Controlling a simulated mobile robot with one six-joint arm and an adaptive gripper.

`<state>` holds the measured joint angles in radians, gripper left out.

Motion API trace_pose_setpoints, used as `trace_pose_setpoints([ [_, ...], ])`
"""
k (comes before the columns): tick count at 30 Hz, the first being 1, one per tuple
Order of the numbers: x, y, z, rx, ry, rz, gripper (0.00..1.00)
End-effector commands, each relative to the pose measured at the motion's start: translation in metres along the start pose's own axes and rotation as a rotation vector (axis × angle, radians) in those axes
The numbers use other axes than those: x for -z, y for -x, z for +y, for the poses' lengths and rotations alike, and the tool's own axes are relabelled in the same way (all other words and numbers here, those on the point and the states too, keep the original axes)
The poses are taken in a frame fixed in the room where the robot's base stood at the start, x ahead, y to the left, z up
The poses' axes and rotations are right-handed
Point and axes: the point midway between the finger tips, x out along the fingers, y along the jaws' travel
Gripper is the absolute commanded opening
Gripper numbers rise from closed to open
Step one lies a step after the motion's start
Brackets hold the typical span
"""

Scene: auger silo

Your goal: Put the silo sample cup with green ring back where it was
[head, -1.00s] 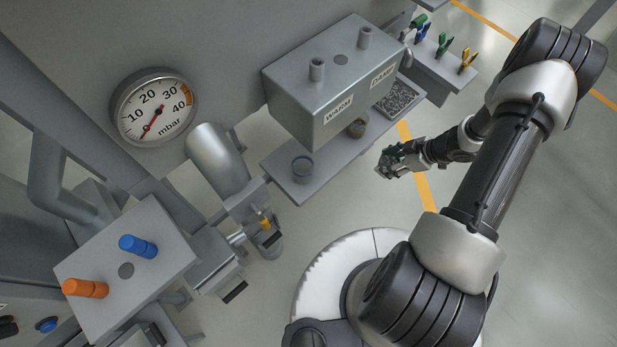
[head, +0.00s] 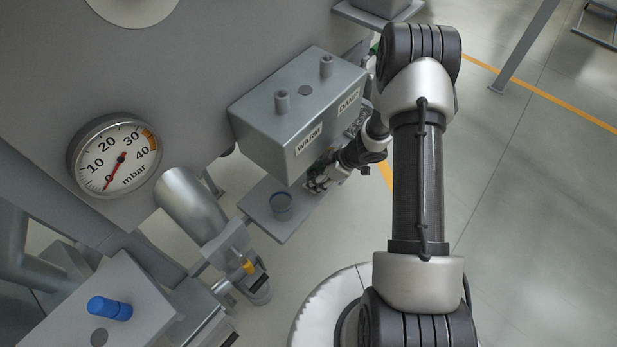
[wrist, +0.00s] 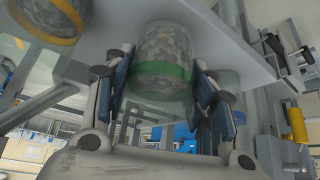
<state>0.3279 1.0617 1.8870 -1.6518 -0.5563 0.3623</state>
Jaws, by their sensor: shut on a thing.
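The sample cup with the green ring (wrist: 165,45) is between the two fingers of my gripper (wrist: 163,76) in the wrist view. The gripper is shut on it. The cup holds grey, flaky material. In the head view my gripper (head: 316,183) is at the right part of the small grey shelf (head: 292,224), below the WARM/DAMP box. The held cup is hidden or too small to make out there. I cannot tell whether the cup touches the shelf.
A cup with an orange ring (wrist: 48,22) is close by in the wrist view. The WARM/DAMP box (head: 290,130) overhangs the shelf. A yellow-marked fitting (head: 248,267) is at the left.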

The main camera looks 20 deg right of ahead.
Motion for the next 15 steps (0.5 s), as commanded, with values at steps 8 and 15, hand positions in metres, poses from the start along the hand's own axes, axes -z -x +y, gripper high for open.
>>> trace_pose_setpoints([
  [8,0.013,-0.029,-0.001,0.001,0.000,-0.001,0.20],
  [15,0.015,-0.027,0.000,0.000,0.001,-0.001,0.20],
])
